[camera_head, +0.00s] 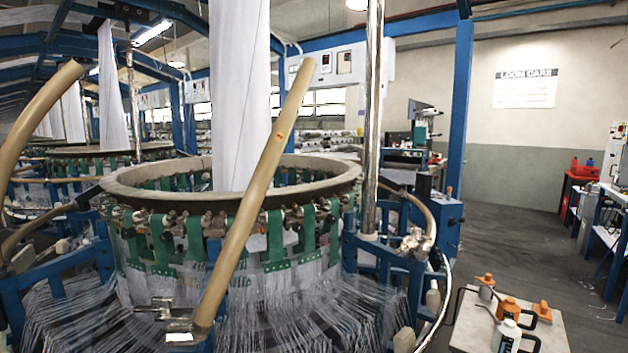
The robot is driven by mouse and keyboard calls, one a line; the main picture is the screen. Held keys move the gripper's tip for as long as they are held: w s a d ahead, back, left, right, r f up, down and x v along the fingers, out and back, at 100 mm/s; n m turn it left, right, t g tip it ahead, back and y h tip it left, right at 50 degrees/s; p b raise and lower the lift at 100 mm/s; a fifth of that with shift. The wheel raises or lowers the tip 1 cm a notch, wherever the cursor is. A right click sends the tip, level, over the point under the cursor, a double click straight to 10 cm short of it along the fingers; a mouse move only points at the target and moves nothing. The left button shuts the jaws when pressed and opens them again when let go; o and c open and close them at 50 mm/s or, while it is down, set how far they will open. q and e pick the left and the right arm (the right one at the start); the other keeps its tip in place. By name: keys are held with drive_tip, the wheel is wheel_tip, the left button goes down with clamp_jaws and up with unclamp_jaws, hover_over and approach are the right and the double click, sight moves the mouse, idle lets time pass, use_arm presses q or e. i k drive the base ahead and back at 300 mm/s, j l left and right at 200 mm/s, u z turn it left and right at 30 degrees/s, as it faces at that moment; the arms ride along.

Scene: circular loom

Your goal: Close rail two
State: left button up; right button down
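The circular loom (230,190) stands in the middle, with green brackets and many white threads below its ring. One tan rail (250,200) slants up across the loom's front, its lower end at a metal joint (165,310) and its upper end free in the air. A second tan rail (40,105) is raised at the left edge. A third curved tan rail (415,205) lies low at the right, by another metal joint (418,243). No label shows which one is rail two. Neither of my grippers is in view.
A shiny vertical pole (374,120) and a blue post (460,105) stand right of the loom. The floor (540,230) at the right is open.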

sight(202, 323)
drive_tip(key=i+l+u, duration=0.1)
drive_tip(key=u, duration=0.35)
drive_tip(key=i+l+u, duration=0.2)
drive_tip(key=u, duration=0.25)
drive_tip(key=i+l+u, duration=0.2)
drive_tip(key=u, duration=0.25)
